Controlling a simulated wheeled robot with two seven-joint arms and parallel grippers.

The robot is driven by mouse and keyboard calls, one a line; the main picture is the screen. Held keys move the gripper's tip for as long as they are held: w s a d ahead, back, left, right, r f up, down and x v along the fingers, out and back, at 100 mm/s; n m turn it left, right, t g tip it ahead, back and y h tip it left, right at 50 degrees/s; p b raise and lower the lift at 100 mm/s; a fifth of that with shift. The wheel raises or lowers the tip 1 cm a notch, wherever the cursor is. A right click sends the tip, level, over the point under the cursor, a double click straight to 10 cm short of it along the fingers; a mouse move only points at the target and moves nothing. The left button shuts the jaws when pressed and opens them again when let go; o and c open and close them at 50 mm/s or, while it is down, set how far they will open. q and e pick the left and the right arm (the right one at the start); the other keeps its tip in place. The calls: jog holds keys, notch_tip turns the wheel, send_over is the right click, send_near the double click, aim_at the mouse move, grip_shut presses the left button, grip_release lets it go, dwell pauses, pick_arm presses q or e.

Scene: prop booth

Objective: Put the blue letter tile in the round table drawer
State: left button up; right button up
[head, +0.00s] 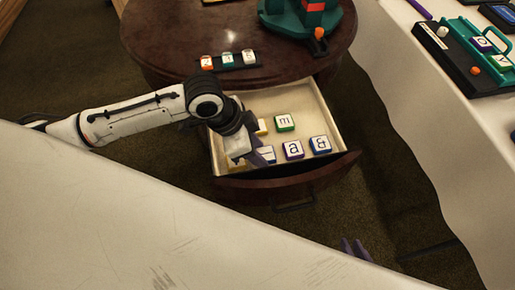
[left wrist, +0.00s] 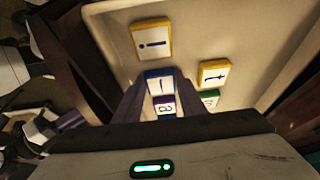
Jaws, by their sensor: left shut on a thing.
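The blue letter tile (left wrist: 154,80) has a white face and a blue rim, and its letter is partly hidden. In the left wrist view it sits between the purple fingers of my left gripper (left wrist: 158,92), which is shut on it. In the head view my left gripper (head: 264,156) reaches down into the open round table drawer (head: 218,150), and the tile (head: 268,153) shows at its fingertips. I cannot tell if the tile touches the drawer floor. Two purple fingertips of my right gripper (head: 354,247) show at the lower edge, apart and empty.
The drawer also holds a purple "a" tile (head: 293,150), a green "m" tile (head: 285,122), an "&" tile (head: 320,144), and yellow "i" (left wrist: 152,38) and "t" (left wrist: 214,73) tiles. A tile rack (head: 231,60) stands on the round table (head: 165,40). A white surface (head: 130,220) fills the foreground.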

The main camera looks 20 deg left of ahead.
pick_arm(q)
jog(key=o, duration=1)
jog(key=p+v, duration=0.3)
jog(key=v, duration=0.9)
jog(key=shift+r, duration=0.2)
